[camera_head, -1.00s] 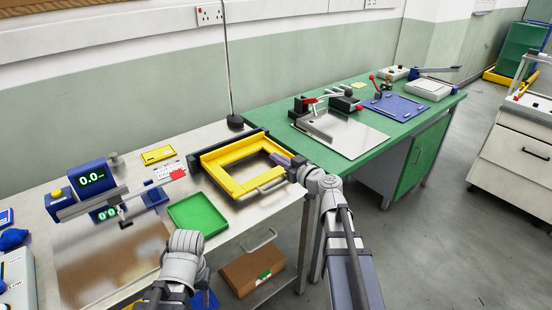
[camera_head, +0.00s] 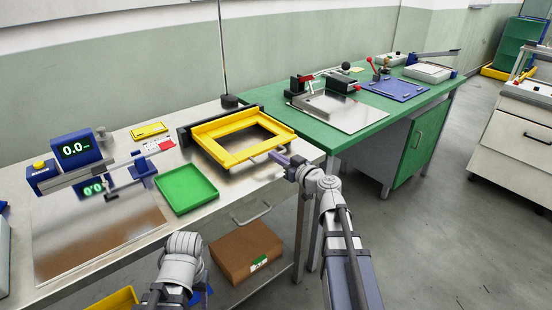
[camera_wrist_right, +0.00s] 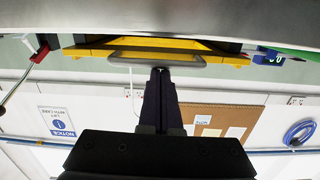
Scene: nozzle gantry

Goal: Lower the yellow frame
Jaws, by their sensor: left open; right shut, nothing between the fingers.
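The yellow frame (camera_head: 218,153) lies nearly flat at the right end of the steel bench, with a dark bar along its back left side. I cannot tell whether its underside touches the bench. A grey handle sits on its near side, showing in the right wrist view (camera_wrist_right: 150,61). My right gripper (camera_head: 276,156) is shut and empty, its tips close to that handle; contact is unclear. The right wrist view, upside down, shows its dark fingers (camera_wrist_right: 160,72) in front of the handle. My left gripper (camera_head: 184,245) is open, low at the bench's front, its fingers mostly hidden by its wrist.
A green tray (camera_head: 187,188) lies left of the frame. A blue device with a lit display (camera_head: 76,152) stands further left. A thin pole (camera_head: 223,60) rises behind the frame. A green bench (camera_head: 400,135) with fixtures stands to the right. A cardboard box (camera_head: 240,255) sits below.

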